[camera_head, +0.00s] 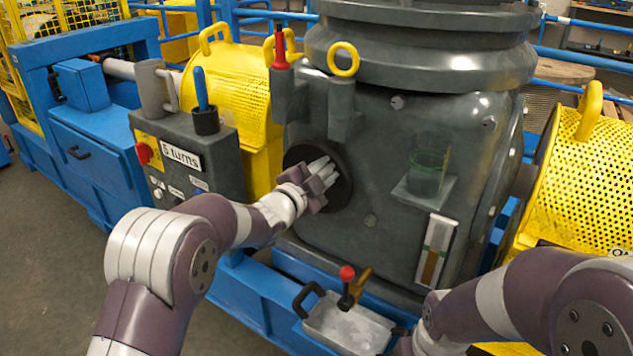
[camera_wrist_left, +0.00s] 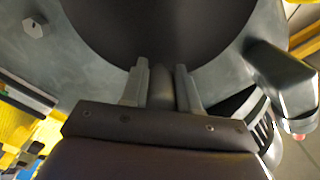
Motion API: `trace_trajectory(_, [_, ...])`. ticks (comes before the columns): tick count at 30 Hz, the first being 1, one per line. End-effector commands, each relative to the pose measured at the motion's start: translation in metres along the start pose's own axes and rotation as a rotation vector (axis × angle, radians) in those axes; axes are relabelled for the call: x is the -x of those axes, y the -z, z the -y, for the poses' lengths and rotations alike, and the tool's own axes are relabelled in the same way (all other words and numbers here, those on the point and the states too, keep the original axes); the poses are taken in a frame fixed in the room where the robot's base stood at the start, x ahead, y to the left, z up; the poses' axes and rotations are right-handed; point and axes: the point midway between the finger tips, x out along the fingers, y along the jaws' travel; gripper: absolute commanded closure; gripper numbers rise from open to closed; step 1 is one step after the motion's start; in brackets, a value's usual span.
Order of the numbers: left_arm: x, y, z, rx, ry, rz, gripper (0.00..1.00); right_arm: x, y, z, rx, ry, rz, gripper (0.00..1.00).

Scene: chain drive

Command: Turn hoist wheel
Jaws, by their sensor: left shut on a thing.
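The hoist wheel is a dark round disc (camera_head: 338,190) on the front face of the big grey-green housing. In the left wrist view the dark disc (camera_wrist_left: 160,35) fills the upper middle. My left gripper (camera_head: 322,172) is at the wheel and covers part of it. In the left wrist view its two grey fingers (camera_wrist_left: 161,85) stand on either side of a dark round handle (camera_wrist_left: 161,92), shut on it. My right arm comes in at the lower right, but its gripper fingers do not show.
A grey control box (camera_head: 215,175) with a "5 turns" label stands left of the wheel. A metal tray (camera_head: 345,325) and a red-knobbed lever (camera_head: 347,275) are below. Perforated yellow guards (camera_head: 590,185) flank the housing. A green-rimmed glass cup (camera_head: 428,170) sits on a bracket at right.

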Motion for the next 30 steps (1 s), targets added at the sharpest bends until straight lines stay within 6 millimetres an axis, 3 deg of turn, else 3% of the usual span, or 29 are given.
trace_trajectory(1, [0.0,-0.005,-0.012,-0.039,-0.001,-0.002,1.0,-0.017,-0.002,0.0,0.0,0.0,0.0,1.0])
trace_trajectory(15, [0.0,-0.006,-0.042,-0.449,-0.002,0.0,1.0,-0.089,-0.011,0.0,0.0,0.0,0.0,1.0])
trace_trajectory(22, [0.0,-0.008,-0.049,-0.583,-0.003,0.002,1.0,-0.111,-0.013,0.0,0.0,0.0,0.0,1.0])
trace_trajectory(30, [0.0,-0.009,-0.052,-0.662,-0.004,0.001,1.0,-0.122,-0.014,0.0,0.0,0.0,0.0,1.0])
